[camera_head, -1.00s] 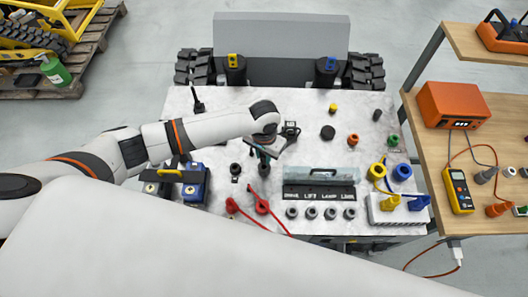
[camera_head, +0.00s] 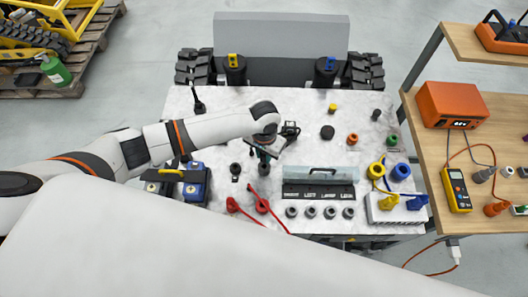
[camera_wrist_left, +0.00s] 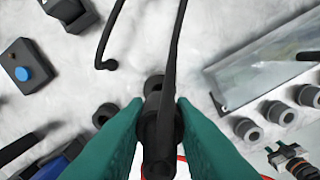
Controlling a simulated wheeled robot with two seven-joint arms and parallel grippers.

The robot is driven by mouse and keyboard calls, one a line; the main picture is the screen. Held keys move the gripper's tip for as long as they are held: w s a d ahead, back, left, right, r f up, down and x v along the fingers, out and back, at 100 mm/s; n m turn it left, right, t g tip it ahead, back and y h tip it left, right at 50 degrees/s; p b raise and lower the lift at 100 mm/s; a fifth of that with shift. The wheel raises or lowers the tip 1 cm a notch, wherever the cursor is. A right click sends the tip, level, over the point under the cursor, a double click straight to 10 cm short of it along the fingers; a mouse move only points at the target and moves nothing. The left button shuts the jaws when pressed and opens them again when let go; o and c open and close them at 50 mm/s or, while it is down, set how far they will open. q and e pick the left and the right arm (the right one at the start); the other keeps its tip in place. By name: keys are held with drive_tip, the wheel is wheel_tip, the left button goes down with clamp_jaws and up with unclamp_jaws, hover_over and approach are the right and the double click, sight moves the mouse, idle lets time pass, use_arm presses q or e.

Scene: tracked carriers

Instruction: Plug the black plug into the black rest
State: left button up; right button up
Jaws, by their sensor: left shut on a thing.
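My left gripper (camera_head: 263,153) reaches over the table from the left, its green fingertips pointing down. In the left wrist view the gripper (camera_wrist_left: 160,128) is shut on the black plug (camera_wrist_left: 159,138), and a black cable runs up from the plug. A dark round part with an opening (camera_wrist_left: 154,84) shows just beyond the plug; I cannot tell whether it is the black rest or whether the two touch. A black ring-shaped socket (camera_wrist_left: 106,114) is to its left, and also shows in the head view (camera_head: 235,169). My right gripper is out of view.
Two red plugs with leads (camera_head: 262,205) lie near the front. A clear-covered panel (camera_head: 320,174) and several grey sockets (camera_head: 310,212) stand to the right. A white block (camera_head: 396,209) holds yellow and blue plugs. A blue-and-black battery (camera_head: 195,185) is at left.

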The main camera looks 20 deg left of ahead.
sight(264, 161)
use_arm(q)
drive_tip(key=shift+p, duration=0.5)
idle(0.9)
drive_tip(key=shift+f+b, duration=1)
drive_tip(key=shift+f, duration=1.3)
drive_tip(key=o, duration=1)
drive_tip(key=shift+o, duration=0.2)
wheel_tip(264, 161, up, 12)
drive_tip(key=shift+r+b, duration=0.1)
drive_tip(key=shift+b, duration=0.55)
drive_tip(key=shift+s, duration=0.1)
